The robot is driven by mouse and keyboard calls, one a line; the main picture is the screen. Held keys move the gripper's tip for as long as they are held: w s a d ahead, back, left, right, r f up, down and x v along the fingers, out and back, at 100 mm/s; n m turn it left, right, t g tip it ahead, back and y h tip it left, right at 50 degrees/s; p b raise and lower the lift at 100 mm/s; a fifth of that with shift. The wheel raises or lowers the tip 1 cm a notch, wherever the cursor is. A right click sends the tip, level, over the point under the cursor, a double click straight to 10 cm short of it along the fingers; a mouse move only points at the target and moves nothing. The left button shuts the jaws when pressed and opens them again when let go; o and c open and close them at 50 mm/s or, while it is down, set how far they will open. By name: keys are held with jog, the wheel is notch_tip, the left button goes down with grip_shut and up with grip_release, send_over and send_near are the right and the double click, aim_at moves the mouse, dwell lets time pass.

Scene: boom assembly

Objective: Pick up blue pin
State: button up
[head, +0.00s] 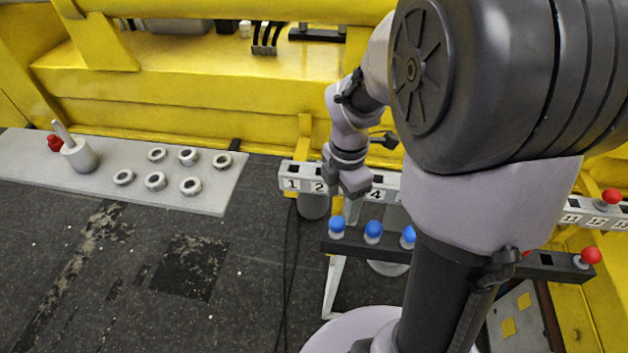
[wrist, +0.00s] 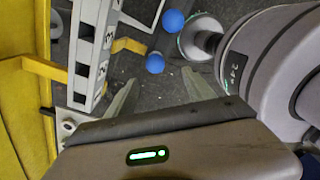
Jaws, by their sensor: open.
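Blue pins with round blue heads stand in a row on the dark rail (head: 346,246); I see the left one (head: 337,224), the middle one (head: 373,229) and the right one (head: 408,236), partly hidden by my arm. My gripper (head: 353,210) hangs just above and behind the left and middle pins. In the wrist view, my gripper (wrist: 160,88) is open and empty, its two fingers spread apart. One blue head (wrist: 155,63) shows beyond the gap between the fingertips, and another (wrist: 173,21) lies farther up. I cannot tell which pins these are.
A numbered light rail (head: 290,183) runs right behind the dark rail. Red pins (head: 591,256) stand at the right. Yellow beams (head: 190,75) close off the back.

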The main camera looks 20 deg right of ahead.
aim_at(337, 220)
jog(key=f, duration=0.4)
jog(key=f+b, duration=0.1)
jog(key=f, duration=0.1)
jog(key=shift+w+a+f, duration=0.25)
jog(key=shift+w+a, duration=0.05)
jog(key=shift+w, duration=0.1)
jog(key=shift+s+d+f, duration=0.1)
jog(key=shift+f, duration=0.25)
jog(key=f, duration=0.1)
jog(key=f+b, duration=0.1)
jog(key=f, duration=0.3)
jog(key=shift+w+d+b, duration=0.15)
jog(key=shift+w+b, duration=0.15)
jog(key=shift+w, duration=0.05)
jog(key=shift+s+r, duration=0.15)
jog(key=shift+r, duration=0.05)
grip_shut()
